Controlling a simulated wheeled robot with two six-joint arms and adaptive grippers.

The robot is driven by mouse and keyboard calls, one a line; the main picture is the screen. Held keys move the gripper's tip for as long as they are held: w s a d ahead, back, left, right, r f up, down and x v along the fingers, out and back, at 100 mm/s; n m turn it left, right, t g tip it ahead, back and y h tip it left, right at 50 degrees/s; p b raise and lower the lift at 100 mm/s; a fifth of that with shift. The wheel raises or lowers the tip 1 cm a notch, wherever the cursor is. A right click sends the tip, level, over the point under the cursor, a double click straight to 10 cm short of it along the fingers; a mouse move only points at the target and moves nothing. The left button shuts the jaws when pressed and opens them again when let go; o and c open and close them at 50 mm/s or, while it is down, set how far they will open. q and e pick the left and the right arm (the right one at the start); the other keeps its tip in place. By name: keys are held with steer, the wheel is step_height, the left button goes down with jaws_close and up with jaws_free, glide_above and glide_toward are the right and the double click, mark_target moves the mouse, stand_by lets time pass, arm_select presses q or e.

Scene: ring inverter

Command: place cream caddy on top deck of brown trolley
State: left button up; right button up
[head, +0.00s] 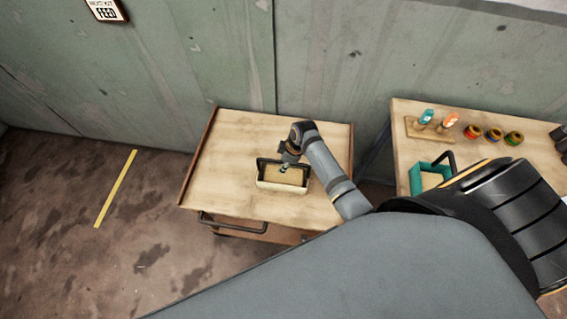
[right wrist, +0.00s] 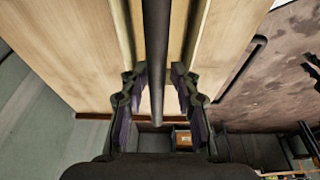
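The cream caddy (head: 283,187), a shallow open box with a dark bar handle, stands upright on the wooden top deck of the brown trolley (head: 232,140) in the head view. My right gripper (head: 285,168) is down at the caddy's handle, small and partly hidden in that view. In the right wrist view its two fingers (right wrist: 157,95) stand apart, one on each side of the dark handle bar (right wrist: 157,50), with a gap showing on both sides. My left gripper is not in view.
A second wooden table (head: 400,122) on the right holds a teal caddy (head: 416,180), a block with teal and orange-handled tools (head: 436,128) and several coloured rings (head: 493,134). The trolley has a dark push bar (head: 235,226). The deck around the cream caddy is clear.

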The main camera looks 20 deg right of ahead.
steer(key=shift+r, duration=0.15)
steer(key=v, duration=1.2)
steer(key=shift+s, duration=0.1)
